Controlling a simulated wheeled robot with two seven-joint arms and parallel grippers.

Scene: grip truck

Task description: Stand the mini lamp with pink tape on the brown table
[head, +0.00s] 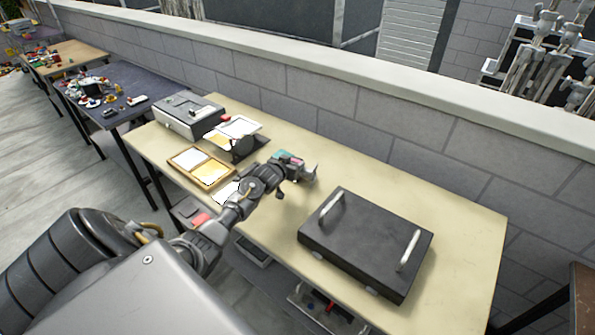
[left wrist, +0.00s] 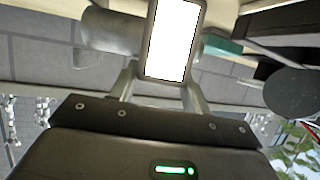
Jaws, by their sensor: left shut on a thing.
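My left gripper (head: 306,174) is over the middle of the beige table, shut on a small lamp. In the left wrist view the mini lamp (left wrist: 172,40) shows a bright white panel in a grey frame between the two fingers (left wrist: 160,92). In the head view the gripper mostly hides it. A small teal and pinkish patch (head: 287,157) shows beside the gripper; I cannot tell whether it is the tape. A brown tabletop edge (head: 584,297) shows at the lower right corner. My right gripper is not in view.
The beige table (head: 460,215) bears a black case with white handles (head: 367,245), a grey case (head: 188,113), a yellow-framed panel (head: 202,168) and a white-panel light (head: 238,127). A dark table (head: 140,85) with small items stands left. A block wall (head: 410,130) runs behind.

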